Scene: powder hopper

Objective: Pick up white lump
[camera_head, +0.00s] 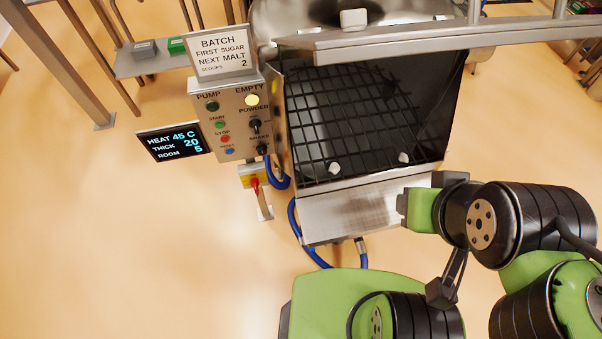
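Two small white lumps lie on the black grid of the hopper (352,212), near its front edge. One lump (334,168) is left of centre, and the other lump (404,157) is farther right. A larger white block (353,18) sits higher up, behind the metal bar across the hopper. My green and black arm is at the lower right, in front of the hopper and apart from the lumps. I cannot make out my gripper's fingertips clearly among the arm parts, nor whether it holds anything.
A control panel (233,142) with a batch sign (221,50) stands left of the hopper. A display (174,143) is beside it. A metal rail (400,41) crosses above the grid's back. Blue hoses (296,222) run down the hopper's left side. Open floor lies left.

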